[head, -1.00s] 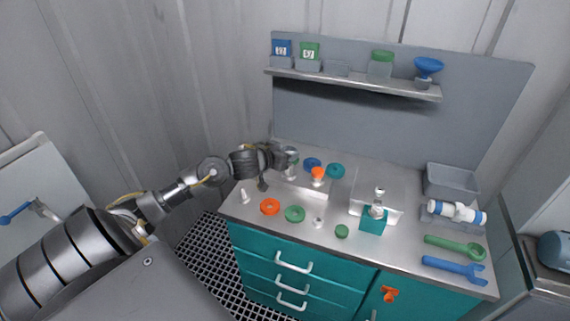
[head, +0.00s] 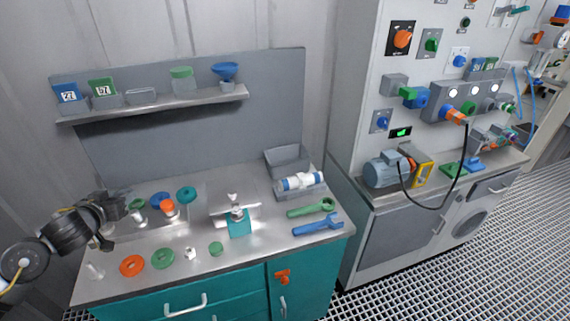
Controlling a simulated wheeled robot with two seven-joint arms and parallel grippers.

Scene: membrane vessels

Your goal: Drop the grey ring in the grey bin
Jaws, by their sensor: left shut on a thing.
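My left gripper (head: 116,212) is at the left end of the steel bench (head: 200,262), just left of a grey fitting with a green top (head: 138,206). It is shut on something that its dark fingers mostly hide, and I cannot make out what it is. No loose grey ring shows clearly on the bench. A grey open-topped bin (head: 286,160) stands at the bench's back right, far from the gripper. My right gripper is out of view.
An orange ring (head: 132,266), a green ring (head: 162,258) and a teal ring (head: 186,194) lie on the bench. A teal block (head: 239,224) stands mid-bench. A blue-white cylinder (head: 300,181) lies before the bin, with green (head: 310,208) and blue (head: 318,224) wrenches nearer the front.

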